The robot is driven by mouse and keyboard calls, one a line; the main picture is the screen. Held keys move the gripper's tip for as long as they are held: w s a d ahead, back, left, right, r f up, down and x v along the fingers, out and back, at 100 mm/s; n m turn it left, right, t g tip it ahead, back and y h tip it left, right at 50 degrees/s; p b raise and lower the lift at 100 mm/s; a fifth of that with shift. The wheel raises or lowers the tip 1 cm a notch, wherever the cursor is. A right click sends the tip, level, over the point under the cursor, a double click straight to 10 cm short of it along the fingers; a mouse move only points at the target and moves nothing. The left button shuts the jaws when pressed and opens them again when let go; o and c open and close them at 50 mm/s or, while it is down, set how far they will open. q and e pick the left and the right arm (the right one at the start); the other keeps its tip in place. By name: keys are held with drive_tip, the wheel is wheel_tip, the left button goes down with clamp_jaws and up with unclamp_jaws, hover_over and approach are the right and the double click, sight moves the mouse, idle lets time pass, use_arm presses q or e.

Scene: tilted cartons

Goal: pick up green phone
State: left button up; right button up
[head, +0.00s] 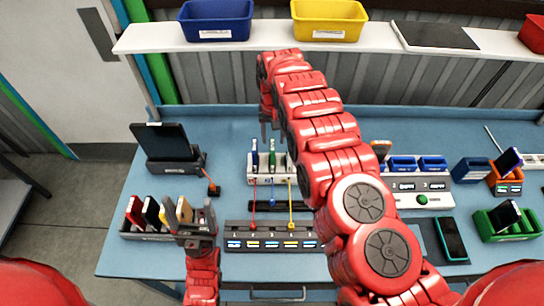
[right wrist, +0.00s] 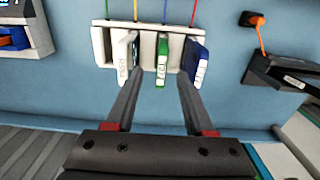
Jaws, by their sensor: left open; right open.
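The green phone (head: 272,158) stands upright in a slot of a white rack (head: 259,180) at the middle of the table. It also shows in the right wrist view (right wrist: 162,62), between a white phone (right wrist: 126,52) and a blue phone (right wrist: 195,62). My right gripper (head: 270,132) is open above and behind the rack. In the right wrist view its fingers (right wrist: 157,75) are apart on either side of the green phone's line, with nothing held. My left gripper (head: 188,208) is open and empty-looking at the front left, close to another phone rack.
A rack with red and black phones (head: 135,210) stands at the left, behind it a dark device on a stand (head: 165,142). A grey numbered strip (head: 270,236) lies in front. Green (head: 510,222) and orange (head: 506,183) holders stand at right. Shelf bins are above.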

sight(273, 146)
wheel_tip(273, 146, down, 6)
drive_tip(key=b, duration=0.2)
drive_tip(key=shift+b, duration=0.3)
drive_tip(key=f+b, duration=0.1)
drive_tip(key=b, duration=0.1)
drive_tip(key=f+b, duration=0.3)
drive_tip(key=b, duration=0.1)
drive_tip(key=shift+w+a+f, duration=0.1)
drive_tip(key=shift+w+f, duration=0.15)
drive_tip(key=shift+f+b, duration=0.35)
drive_tip(key=shift+b, duration=0.1)
drive_tip(key=shift+r, duration=0.1)
clamp_jaws()
